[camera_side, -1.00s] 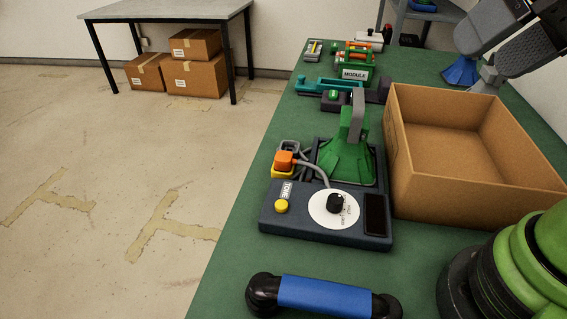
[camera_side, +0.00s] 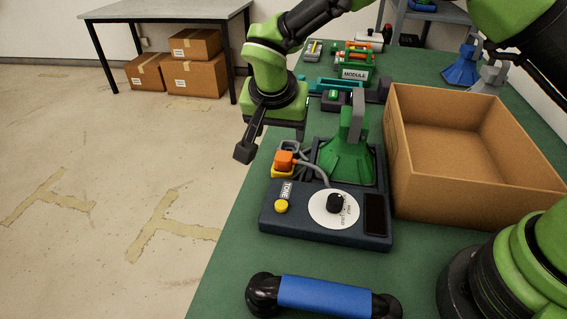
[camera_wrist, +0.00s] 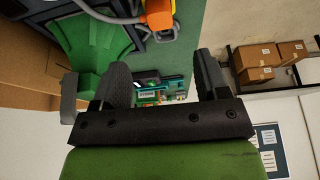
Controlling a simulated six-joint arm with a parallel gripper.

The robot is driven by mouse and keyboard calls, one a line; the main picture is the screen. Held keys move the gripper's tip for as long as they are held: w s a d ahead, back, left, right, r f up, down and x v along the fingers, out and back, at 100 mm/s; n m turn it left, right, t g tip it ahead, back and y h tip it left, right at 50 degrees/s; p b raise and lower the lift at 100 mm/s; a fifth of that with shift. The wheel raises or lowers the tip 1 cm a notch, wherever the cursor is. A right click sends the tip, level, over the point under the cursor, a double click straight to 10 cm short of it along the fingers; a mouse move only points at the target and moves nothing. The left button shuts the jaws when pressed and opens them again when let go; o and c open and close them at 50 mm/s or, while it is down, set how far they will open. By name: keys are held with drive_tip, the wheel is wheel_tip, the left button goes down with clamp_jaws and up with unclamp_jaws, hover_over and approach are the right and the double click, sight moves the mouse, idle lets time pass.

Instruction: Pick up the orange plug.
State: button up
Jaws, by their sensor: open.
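The orange plug (camera_side: 284,160) sits at the left edge of the dark tone device (camera_side: 265,212), on or in a yellow piece (camera_side: 281,172). A grey cord runs from it. In the wrist view the orange plug (camera_wrist: 158,14) shows at the top edge, partly cut off, beyond the fingers. My gripper (camera_wrist: 160,80) is open and empty, its two black fingers apart. In the side view my gripper (camera_side: 248,148) hangs to the left of the plug and a little above it, apart from it. One finger shows clearly there.
A green cone-shaped piece (camera_side: 346,160) stands on the device, right of the plug. An open cardboard box (camera_side: 470,205) stands to the right. A blue-and-black handset (camera_side: 322,292) lies in front. A green module (camera_side: 355,68) stands farther back.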

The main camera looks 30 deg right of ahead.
sight(283, 156)
drive_tip(key=x, duration=1)
drive_tip(key=shift+f, duration=0.25)
drive_tip(key=shift+c, duration=0.2)
drive_tip(key=c, duration=1.1)
drive_tip(key=shift+o, duration=0.2)
drive_tip(key=shift+r, duration=0.15)
